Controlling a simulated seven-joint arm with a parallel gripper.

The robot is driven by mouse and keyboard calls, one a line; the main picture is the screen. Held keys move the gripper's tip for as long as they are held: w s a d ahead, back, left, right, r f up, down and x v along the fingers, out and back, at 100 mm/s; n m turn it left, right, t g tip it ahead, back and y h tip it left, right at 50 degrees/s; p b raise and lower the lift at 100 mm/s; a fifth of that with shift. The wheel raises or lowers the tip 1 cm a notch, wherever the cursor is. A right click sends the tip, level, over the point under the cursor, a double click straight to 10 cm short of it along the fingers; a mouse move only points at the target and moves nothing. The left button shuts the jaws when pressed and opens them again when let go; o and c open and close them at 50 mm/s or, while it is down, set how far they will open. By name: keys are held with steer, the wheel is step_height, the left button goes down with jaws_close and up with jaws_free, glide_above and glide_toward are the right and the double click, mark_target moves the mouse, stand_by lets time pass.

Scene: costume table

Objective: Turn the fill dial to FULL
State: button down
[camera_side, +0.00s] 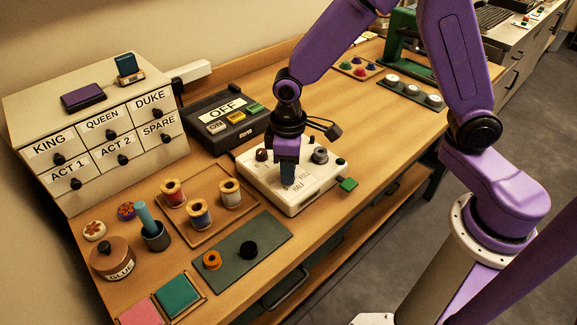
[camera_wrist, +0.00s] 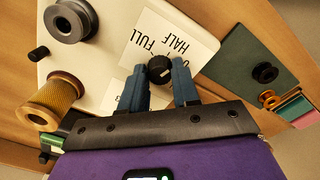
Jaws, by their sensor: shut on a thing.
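The white machine base (camera_side: 262,188) sits on the wooden table, with FULL and HALF printed on its label plate (camera_wrist: 168,38) in the wrist view. The fill dial (camera_wrist: 159,66) is a small round black knob beside that lettering. My gripper (camera_wrist: 160,84) points down over it, its two blue-grey fingers on either side of the knob and shut on it. In the side view my gripper (camera_side: 287,182) hides the dial. A pale mark shows on the knob, but I cannot tell which word it points to.
A grey spool (camera_wrist: 71,20) and a gold thread spool (camera_wrist: 54,98) stand on the white base.

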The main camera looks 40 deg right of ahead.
steer(key=n, duration=0.4)
steer(key=shift+n, duration=0.3)
steer(key=n, duration=0.3)
steer(key=shift+n, duration=0.3)
steer(key=n, duration=0.3)
steer(key=shift+a+n, duration=0.1)
steer(key=shift+n, duration=0.2)
steer(key=shift+r+n, duration=0.1)
steer(key=shift+n, duration=1.7)
steer(key=c, duration=0.8)
jaws_free()
step_height(320, 180, up, 17)
steer(key=shift+r, duration=0.2)
steer(key=shift+s, duration=0.1)
